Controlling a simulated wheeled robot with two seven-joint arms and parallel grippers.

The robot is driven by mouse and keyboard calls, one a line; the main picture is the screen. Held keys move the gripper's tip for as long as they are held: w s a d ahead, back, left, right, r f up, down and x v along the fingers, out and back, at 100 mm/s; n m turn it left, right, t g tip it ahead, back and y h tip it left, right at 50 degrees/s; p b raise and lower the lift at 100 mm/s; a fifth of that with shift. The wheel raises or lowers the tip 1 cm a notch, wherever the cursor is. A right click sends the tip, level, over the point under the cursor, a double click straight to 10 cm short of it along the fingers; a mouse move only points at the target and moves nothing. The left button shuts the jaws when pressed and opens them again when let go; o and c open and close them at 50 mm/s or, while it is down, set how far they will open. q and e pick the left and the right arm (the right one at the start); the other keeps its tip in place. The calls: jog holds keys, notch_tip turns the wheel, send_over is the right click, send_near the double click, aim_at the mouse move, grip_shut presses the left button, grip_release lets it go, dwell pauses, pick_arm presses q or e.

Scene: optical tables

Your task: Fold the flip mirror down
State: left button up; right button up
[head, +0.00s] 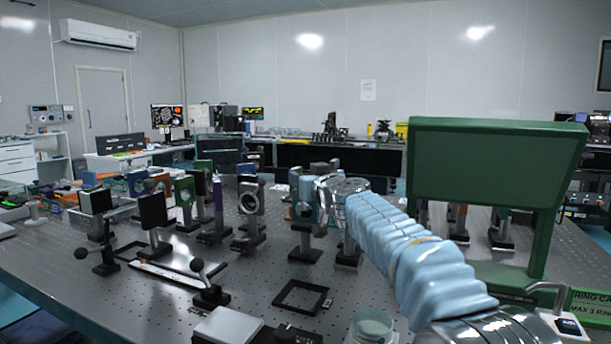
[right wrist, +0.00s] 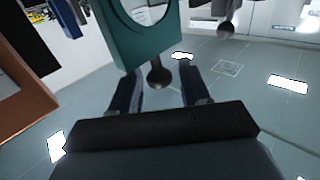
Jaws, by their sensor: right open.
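A teal mount with a round opening (right wrist: 145,35), which I take to be the flip mirror, stands in front of my right gripper in the right wrist view. A dark ball knob (right wrist: 158,76) on its edge shows between the two fingers of my right gripper (right wrist: 160,88). The fingers are open, with visible gaps on both sides of the knob. In the head view my right gripper (head: 326,198) reaches among the mounts at the table's middle and hides most of this mount. My left gripper is in neither view.
An orange-brown frame (right wrist: 40,112) is close on the left in the right wrist view. Several posts and mounts crowd the optical table (head: 262,262), including a black mount (head: 153,210). A large green-framed panel (head: 490,165) stands at the right. A black square frame (head: 302,297) lies in front.

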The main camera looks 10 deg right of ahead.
jog(key=shift+w, duration=0.1)
grip_shut()
dwell(0.4)
jog(key=shift+s+a+f+b, duration=0.15)
jog(key=shift+s+b, duration=0.1)
jog(key=shift+b, duration=0.8)
jog(key=s+a+f+n+t+b, duration=0.1)
jog(key=s+a+b, duration=0.1)
jog(key=s, duration=0.3)
jog(key=shift+a+y, duration=0.3)
jog(key=shift+a, duration=0.6)
jog(key=shift+s, duration=0.1)
